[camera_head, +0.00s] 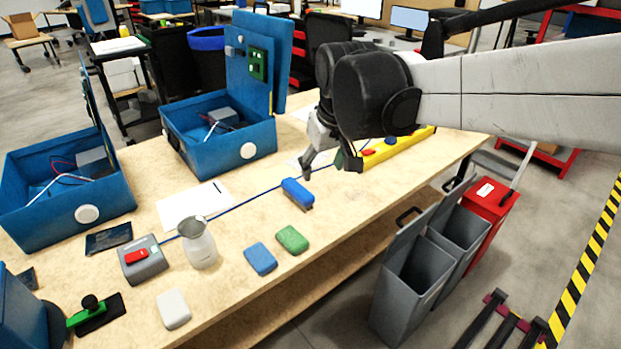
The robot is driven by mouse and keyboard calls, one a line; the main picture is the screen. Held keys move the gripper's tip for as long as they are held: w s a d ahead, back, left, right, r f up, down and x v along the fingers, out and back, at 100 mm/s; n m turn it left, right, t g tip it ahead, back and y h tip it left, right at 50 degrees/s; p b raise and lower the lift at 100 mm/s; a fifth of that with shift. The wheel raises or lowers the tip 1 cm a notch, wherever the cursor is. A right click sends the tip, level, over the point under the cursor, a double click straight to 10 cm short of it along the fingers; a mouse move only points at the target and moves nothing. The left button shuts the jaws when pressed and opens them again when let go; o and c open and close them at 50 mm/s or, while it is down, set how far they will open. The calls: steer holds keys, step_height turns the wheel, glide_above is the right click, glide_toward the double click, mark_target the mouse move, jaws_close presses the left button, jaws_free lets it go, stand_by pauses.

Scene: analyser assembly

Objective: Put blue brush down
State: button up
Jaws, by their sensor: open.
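The blue brush (297,192) lies on the wooden table near the middle, with its dark bristle side toward the table. My gripper (332,170) is above and to the right of the brush, apart from it in the picture. Its fingers are spread and nothing shows between them. The dark wrist of my arm hides part of the table behind the gripper.
The table (350,204) is clear in front of the brush. Open blue analyser boxes (218,135) are behind left.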

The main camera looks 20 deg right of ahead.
steer(key=s+f+m+t, duration=0.1)
steer(key=s+f+t, duration=0.2)
steer(key=s, duration=1.2)
steer(key=shift+s+f+m, duration=0.2)
steer(key=shift+f+m, duration=0.15)
steer(key=shift+m, duration=0.05)
steer(key=shift+o, duration=0.5)
steer(key=shift+o, duration=0.7)
steer(key=shift+w, duration=0.1)
